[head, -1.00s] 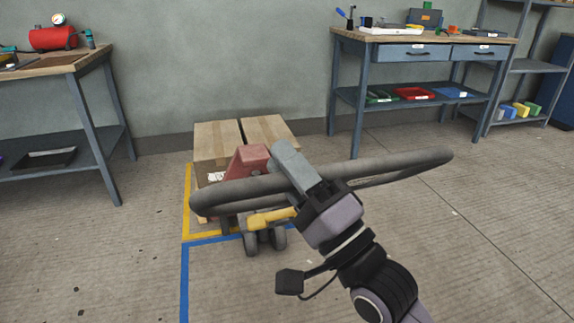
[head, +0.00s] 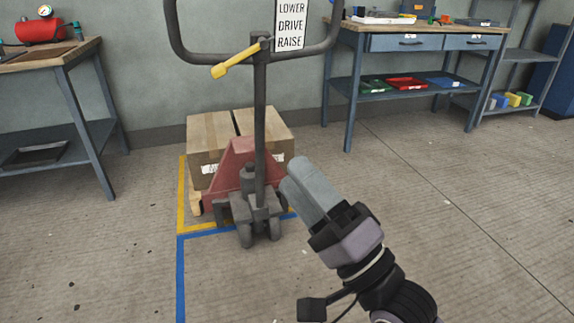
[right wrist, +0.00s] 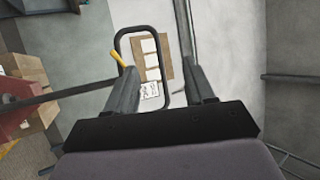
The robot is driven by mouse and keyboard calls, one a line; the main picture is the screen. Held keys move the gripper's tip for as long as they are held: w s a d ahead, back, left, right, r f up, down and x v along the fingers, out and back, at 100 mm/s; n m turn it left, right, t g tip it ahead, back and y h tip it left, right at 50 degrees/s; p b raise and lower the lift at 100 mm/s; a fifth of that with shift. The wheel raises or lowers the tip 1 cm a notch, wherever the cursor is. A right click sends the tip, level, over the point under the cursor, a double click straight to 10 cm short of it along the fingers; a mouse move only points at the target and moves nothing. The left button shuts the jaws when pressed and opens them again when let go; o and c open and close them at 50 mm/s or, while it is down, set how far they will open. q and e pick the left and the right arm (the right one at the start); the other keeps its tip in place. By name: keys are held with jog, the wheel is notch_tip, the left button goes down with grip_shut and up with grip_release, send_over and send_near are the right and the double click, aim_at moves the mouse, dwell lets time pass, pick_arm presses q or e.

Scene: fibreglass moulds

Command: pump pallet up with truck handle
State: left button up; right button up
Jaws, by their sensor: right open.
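The pallet truck (head: 240,160) has a red body, dark wheels and a dark handle (head: 260,120) standing upright, with a loop at the top cut off by the frame edge. A yellow lever (head: 235,64) and a LOWER/DRIVE/RAISE label (head: 291,25) are at the loop. The pallet (head: 195,201) shows only a wooden corner under cardboard boxes (head: 212,135). My right gripper (head: 297,172) appears right of the handle shaft, below the loop. In the right wrist view, its fingers (right wrist: 163,80) are apart and the handle loop (right wrist: 120,38) shows beyond them. My left gripper is not in view.
A blue-legged bench (head: 420,42) with trays stands at the back right, with shelving (head: 515,68) beside it. Another bench (head: 55,63) with a red tank (head: 38,31) is at left. Yellow and blue floor tape (head: 180,270) borders the pallet. Floor at right is clear.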

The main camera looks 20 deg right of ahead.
jog(key=shift+v, duration=1.15)
